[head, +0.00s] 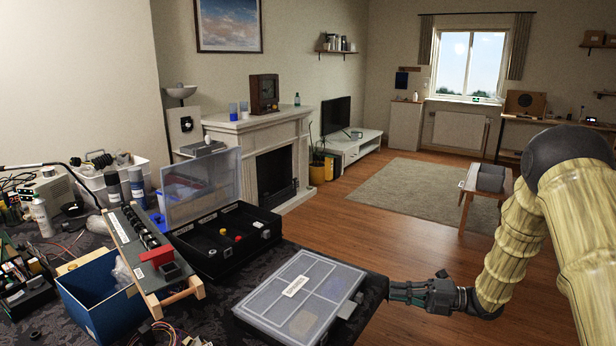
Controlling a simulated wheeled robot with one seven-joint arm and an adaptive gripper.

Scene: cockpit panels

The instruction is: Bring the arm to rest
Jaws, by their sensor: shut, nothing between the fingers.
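My arm (516,247) comes in from the right side of the head view and bends down at a dark round joint. My gripper (398,292) points left at the right edge of the dark table. It is shut and holds nothing. Its fingertips are close to the right side of a flat case with a clear lid (297,296). I cannot tell whether they touch the table edge.
An open black case (222,240) with small coloured parts stands behind the flat case. A tilted switch panel (146,262) and a blue box (95,301) stand to the left. Open wooden floor (421,243) lies beyond the table on the right.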

